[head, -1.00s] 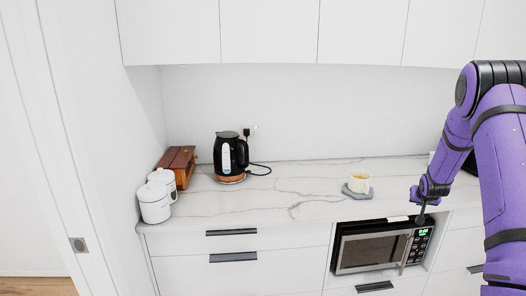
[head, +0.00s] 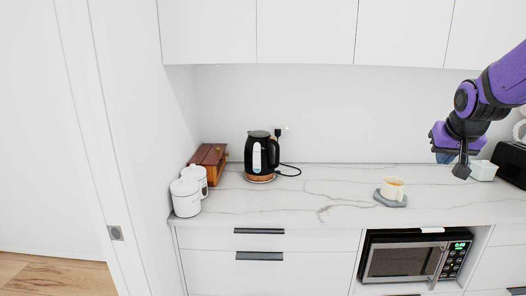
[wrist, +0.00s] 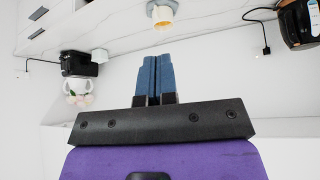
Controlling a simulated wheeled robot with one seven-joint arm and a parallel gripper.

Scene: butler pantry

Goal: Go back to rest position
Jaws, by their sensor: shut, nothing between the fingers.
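My purple arm reaches in from the right of the head view. My gripper (head: 461,171) hangs above the right part of the counter, clear of the surface. In the wrist view my gripper (wrist: 153,62) has its two blue fingers pressed together with nothing between them. The wrist picture is turned over, with the counter along its top. No object is in contact with the gripper in either view.
A black kettle (head: 262,157), white canisters (head: 186,197) and a wooden box (head: 209,160) stand at left. A black toaster (head: 511,163) stands at right. The microwave (head: 404,260) is below the counter. Upper cabinets (head: 306,35) overhang.

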